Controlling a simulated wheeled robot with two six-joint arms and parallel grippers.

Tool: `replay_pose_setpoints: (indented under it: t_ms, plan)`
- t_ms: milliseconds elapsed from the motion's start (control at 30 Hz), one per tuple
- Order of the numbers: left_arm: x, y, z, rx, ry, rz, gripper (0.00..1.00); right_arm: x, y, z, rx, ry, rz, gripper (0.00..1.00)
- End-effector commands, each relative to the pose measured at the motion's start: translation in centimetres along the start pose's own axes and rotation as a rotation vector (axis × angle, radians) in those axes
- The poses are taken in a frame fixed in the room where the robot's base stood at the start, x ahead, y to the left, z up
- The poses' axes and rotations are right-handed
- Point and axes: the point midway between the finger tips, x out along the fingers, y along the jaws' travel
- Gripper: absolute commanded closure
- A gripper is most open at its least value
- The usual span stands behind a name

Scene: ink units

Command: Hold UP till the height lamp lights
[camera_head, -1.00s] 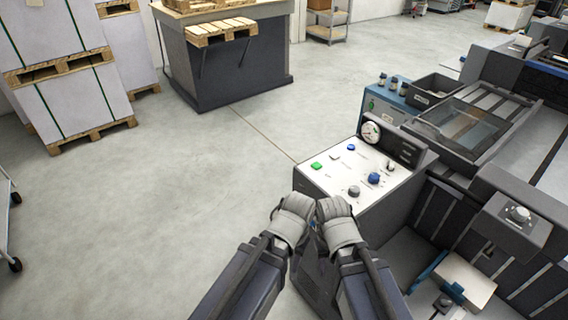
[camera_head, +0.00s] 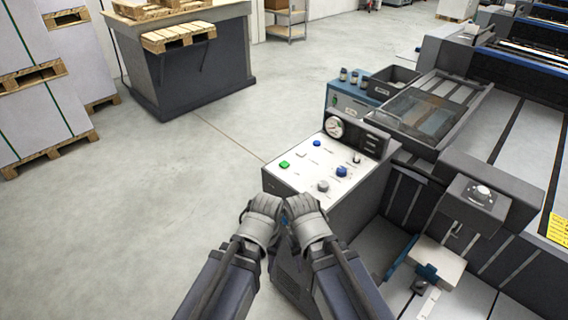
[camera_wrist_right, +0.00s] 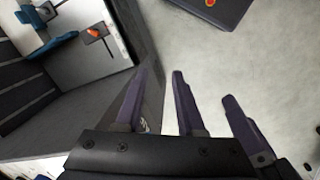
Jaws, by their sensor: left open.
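The control panel (camera_head: 330,168) has a white sloping top in the head view. It carries a green button (camera_head: 284,164), a blue button (camera_head: 317,143), a blue knob (camera_head: 342,171), a grey knob (camera_head: 323,186) and a round gauge (camera_head: 333,128). Its labels are too small to read, so I cannot tell which control is UP or which is the height lamp. My left gripper (camera_head: 266,204) and right gripper (camera_head: 298,205) are side by side at the panel's near left corner; their fingertips are hidden there.
A machine with a glass-covered tray (camera_head: 418,112) stands right of the panel. A blue cabinet (camera_head: 350,102) with small bottles is behind it. A dark workbench (camera_head: 190,75) with pallets and stacked paper (camera_head: 40,115) stand at the far left. The floor between is clear.

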Motion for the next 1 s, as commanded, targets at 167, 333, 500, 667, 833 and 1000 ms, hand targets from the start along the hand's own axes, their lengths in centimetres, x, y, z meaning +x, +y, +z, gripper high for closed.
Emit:
replay_pose_setpoints:
  t_ms: [167, 333, 500, 667, 833, 1000]
  plan:
    - [0.0, 0.0, 0.0, 0.0, 0.0, 0.0, 0.5, 0.0, 0.0, 0.0, 0.0, 0.0, 0.0, 0.84]
    - [0.0, 0.0, 0.0, 0.0, 0.0, 0.0, 0.5, 0.0, 0.0, 0.0, 0.0, 0.0, 0.0, 1.0]
    - [0.0, 0.0, 0.0, 0.0, 0.0, 0.0, 0.5, 0.0, 0.0, 0.0, 0.0, 0.0, 0.0, 1.0]
    - [0.0, 0.0, 0.0, 0.0, 0.0, 0.0, 0.5, 0.0, 0.0, 0.0, 0.0, 0.0, 0.0, 1.0]
    - [0.0, 0.0, 0.0, 0.0, 0.0, 0.0, 0.5, 0.0, 0.0, 0.0, 0.0, 0.0, 0.0, 1.0]
    - [0.0, 0.0, 0.0, 0.0, 0.0, 0.0, 0.5, 0.0, 0.0, 0.0, 0.0, 0.0, 0.0, 1.0]
